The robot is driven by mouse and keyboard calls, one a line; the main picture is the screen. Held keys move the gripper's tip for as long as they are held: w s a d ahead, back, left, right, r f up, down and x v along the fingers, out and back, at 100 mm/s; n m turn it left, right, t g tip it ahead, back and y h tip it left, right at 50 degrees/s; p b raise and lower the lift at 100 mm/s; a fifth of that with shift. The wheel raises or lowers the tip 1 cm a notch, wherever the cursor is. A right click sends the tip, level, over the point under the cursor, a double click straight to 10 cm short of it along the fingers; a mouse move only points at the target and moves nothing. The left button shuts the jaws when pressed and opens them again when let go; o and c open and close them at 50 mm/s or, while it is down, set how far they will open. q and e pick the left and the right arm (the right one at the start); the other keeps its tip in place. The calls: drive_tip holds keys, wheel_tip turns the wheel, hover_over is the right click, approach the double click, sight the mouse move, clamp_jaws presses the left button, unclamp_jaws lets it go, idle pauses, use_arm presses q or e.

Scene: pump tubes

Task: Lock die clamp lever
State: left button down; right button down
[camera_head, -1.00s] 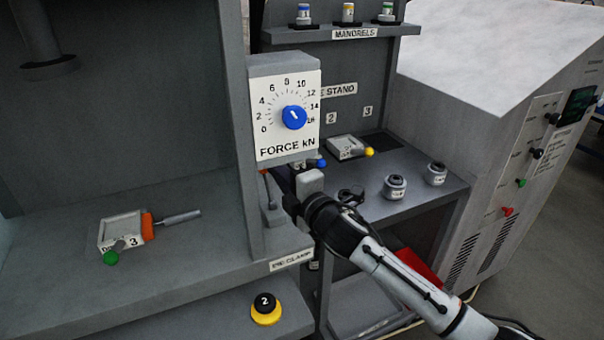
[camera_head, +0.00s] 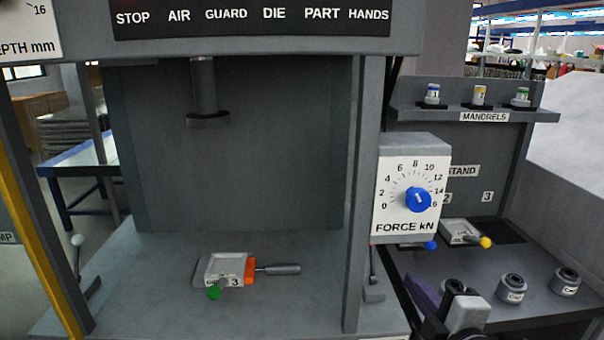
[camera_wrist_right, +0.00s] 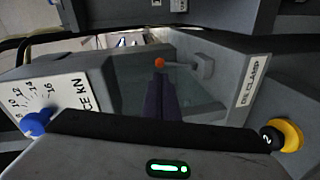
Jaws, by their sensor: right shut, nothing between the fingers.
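The die clamp lever shows in the right wrist view as a grey arm with an orange ball knob (camera_wrist_right: 160,62), on a grey mount (camera_wrist_right: 201,66) near the DIE CLAMP label (camera_wrist_right: 256,80). In the head view the lever (camera_head: 373,278) stands beside the right post, partly hidden. My right gripper (camera_wrist_right: 160,82) is shut and empty; its dark fingers point at the knob, which appears just beyond the fingertips. I cannot tell whether they touch. The gripper (camera_head: 412,283) also shows at lower right in the head view. My left gripper is out of view.
A die marked 3 (camera_head: 223,268) lies on the press bed. The FORCE box (camera_head: 411,190) with its blue knob is above the right gripper. A yellow-black button (camera_wrist_right: 282,136) is near the wrist. Another lever (camera_head: 77,255) stands at the left. Cups (camera_head: 512,288) stand on the right shelf.

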drive_tip(key=s+a+f+m+g, duration=0.1)
drive_tip(key=s+f+m+g, duration=0.35)
drive_tip(key=s+f, duration=0.4)
drive_tip(key=s+a+f+m+g, duration=0.1)
drive_tip(key=s+f+m+g, duration=0.35)
drive_tip(key=s, duration=0.65)
drive_tip(key=s+f+m+g, duration=0.45)
drive_tip(key=s+f, duration=0.25)
drive_tip(key=s, duration=0.3)
drive_tip(key=w+a+f+t, duration=0.2)
drive_tip(key=f+t, duration=0.1)
drive_tip(key=f, duration=0.3)
drive_tip(key=w+a+f+t+y, duration=0.1)
drive_tip(key=w+a+f+t, duration=0.1)
drive_tip(key=f, duration=0.5)
drive_tip(key=shift+a+m+t+y, duration=0.35)
drive_tip(key=shift+a+t, duration=0.1)
drive_tip(key=shift+a, duration=0.35)
drive_tip(key=shift+w, duration=0.1)
